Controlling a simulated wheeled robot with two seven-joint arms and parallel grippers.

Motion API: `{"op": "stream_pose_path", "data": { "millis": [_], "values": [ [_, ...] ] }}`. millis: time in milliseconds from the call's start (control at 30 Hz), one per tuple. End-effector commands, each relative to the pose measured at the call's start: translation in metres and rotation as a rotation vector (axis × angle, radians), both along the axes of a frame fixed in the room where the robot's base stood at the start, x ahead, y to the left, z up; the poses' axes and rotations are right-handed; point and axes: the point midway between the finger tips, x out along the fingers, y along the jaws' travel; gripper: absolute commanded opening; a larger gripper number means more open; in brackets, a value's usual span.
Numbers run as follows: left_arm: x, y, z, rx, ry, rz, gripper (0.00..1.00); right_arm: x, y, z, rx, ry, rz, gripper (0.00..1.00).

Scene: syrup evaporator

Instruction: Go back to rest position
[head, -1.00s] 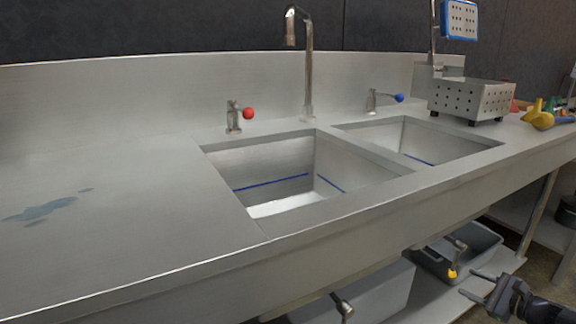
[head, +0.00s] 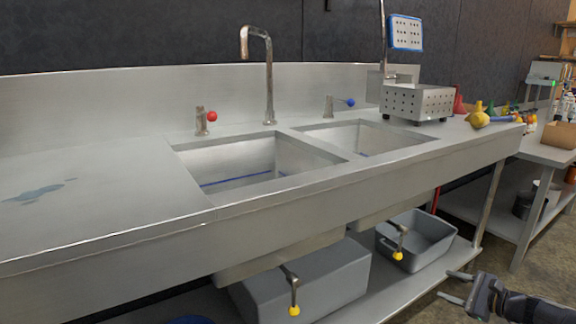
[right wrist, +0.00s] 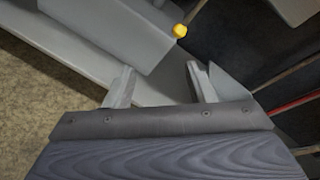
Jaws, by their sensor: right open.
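My right gripper (head: 457,287) is at the lower right of the head view, in front of the counter and below its top, near the lower shelf. Its two fingers are apart with nothing between them. In the right wrist view the open fingers (right wrist: 158,88) point toward the grey underside area, with a yellow drain knob (right wrist: 180,31) beyond them. My left gripper is outside both views.
The steel counter (head: 90,215) holds two sinks, the left (head: 240,165) and right (head: 365,138), with a red-knobbed tap (head: 212,116) and a blue-knobbed one (head: 350,102). Below are grey bins (head: 420,262) and yellow drain knobs (head: 294,310). Floor (head: 540,265) is clear at right.

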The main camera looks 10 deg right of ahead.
Motion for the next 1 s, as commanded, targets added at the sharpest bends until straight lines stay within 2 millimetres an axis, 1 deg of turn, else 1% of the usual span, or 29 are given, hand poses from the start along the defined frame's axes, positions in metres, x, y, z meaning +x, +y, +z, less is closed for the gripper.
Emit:
{"op": "stream_pose_path", "data": {
  "millis": [33, 167, 267, 367, 467, 533, 567, 600, 667, 700, 767, 800, 900, 1000],
  "values": [
    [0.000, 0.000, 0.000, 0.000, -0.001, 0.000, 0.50, 0.000, 0.007, 0.006, -0.018, 0.002, 0.017, 0.50],
    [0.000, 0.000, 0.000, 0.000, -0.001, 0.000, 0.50, -0.001, 0.029, 0.019, -0.068, 0.011, 0.073, 0.50],
    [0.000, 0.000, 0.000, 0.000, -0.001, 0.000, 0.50, -0.003, 0.053, 0.034, -0.123, 0.018, 0.129, 0.50],
    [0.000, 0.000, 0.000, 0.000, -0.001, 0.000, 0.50, -0.008, 0.082, 0.050, -0.198, 0.024, 0.201, 0.50],
    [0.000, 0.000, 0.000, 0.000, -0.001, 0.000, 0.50, -0.020, 0.117, 0.068, -0.286, 0.028, 0.288, 0.50],
    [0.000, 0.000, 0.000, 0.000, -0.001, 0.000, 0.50, -0.034, 0.147, 0.083, -0.370, 0.027, 0.364, 0.50],
    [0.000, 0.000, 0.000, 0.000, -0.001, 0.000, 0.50, -0.042, 0.161, 0.090, -0.412, 0.025, 0.401, 0.50],
    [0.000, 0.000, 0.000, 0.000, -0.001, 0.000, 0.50, -0.055, 0.182, 0.099, -0.476, 0.020, 0.455, 0.50],
    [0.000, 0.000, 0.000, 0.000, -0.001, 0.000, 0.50, -0.079, 0.213, 0.111, -0.583, 0.009, 0.543, 0.50],
    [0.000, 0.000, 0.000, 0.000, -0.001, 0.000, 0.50, -0.099, 0.232, 0.117, -0.659, -0.004, 0.602, 0.50],
    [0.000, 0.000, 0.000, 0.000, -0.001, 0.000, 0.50, -0.129, 0.258, 0.122, -0.773, -0.026, 0.687, 0.50],
    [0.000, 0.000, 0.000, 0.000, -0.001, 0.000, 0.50, -0.150, 0.273, 0.124, -0.849, -0.043, 0.739, 0.50],
    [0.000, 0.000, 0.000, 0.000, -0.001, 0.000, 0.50, -0.197, 0.299, 0.120, -1.019, -0.091, 0.852, 0.50],
    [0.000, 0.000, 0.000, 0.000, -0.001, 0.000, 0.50, -0.233, 0.314, 0.111, -1.155, -0.137, 0.936, 0.50]
  ]
}}
